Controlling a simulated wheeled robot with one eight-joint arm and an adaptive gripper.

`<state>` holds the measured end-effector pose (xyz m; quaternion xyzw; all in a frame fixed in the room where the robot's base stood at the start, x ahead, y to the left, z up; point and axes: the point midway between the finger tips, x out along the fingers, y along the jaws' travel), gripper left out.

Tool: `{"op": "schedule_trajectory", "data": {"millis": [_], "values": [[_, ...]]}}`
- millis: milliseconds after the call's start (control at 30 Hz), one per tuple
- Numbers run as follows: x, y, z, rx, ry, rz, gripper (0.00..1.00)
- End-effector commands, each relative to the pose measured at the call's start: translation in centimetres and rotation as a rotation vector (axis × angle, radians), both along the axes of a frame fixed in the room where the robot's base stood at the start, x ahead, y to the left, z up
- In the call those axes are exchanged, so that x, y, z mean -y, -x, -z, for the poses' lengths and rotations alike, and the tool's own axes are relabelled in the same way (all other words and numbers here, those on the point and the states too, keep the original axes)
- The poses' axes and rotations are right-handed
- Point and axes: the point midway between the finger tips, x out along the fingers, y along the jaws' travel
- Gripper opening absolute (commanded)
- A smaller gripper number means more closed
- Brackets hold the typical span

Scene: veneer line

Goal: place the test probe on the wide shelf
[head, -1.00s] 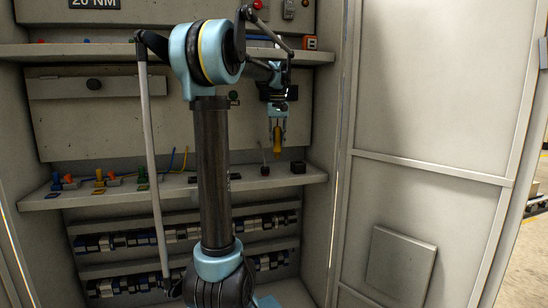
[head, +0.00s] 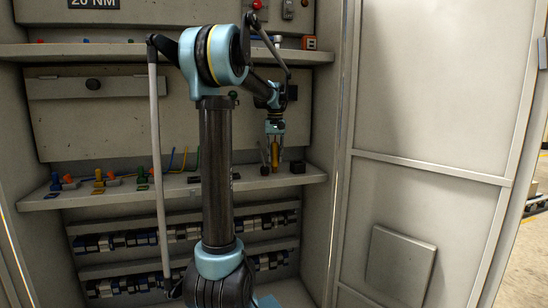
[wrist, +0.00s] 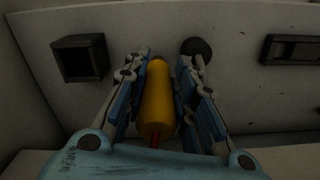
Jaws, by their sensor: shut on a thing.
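The test probe (head: 275,156) is a yellow cylinder, held upright in my gripper (head: 274,141) at the right end of the wide shelf (head: 232,184). In the wrist view the yellow probe (wrist: 157,98) lies between the two blue-padded fingers of my gripper (wrist: 163,72), with a red bit at its near end. Its lower end is close to the shelf surface; I cannot tell whether it touches.
A black square holder (head: 298,167) stands just right of the probe, and a black knobbed piece (head: 264,169) just left. Coloured connectors (head: 99,180) stand along the shelf's left part. An upper shelf (head: 140,52) is above; the cabinet wall is at right.

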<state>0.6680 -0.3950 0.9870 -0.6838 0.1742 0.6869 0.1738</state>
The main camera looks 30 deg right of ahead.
Motion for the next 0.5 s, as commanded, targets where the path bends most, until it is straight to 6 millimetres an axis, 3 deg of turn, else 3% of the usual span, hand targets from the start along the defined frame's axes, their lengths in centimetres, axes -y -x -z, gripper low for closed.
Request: {"op": "schedule_trajectory", "data": {"millis": [133, 167, 233, 500], "values": [[0.0, -0.01, 0.2, 0.0, 0.0, 0.0, 0.01], [0.0, -0.01, 0.17, 0.0, 0.0, 0.0, 0.32], [0.0, -0.01, 0.16, 0.0, 0.0, 0.0, 0.45], [-0.01, 0.0, 0.14, 0.0, 0.0, 0.0, 0.45]]}}
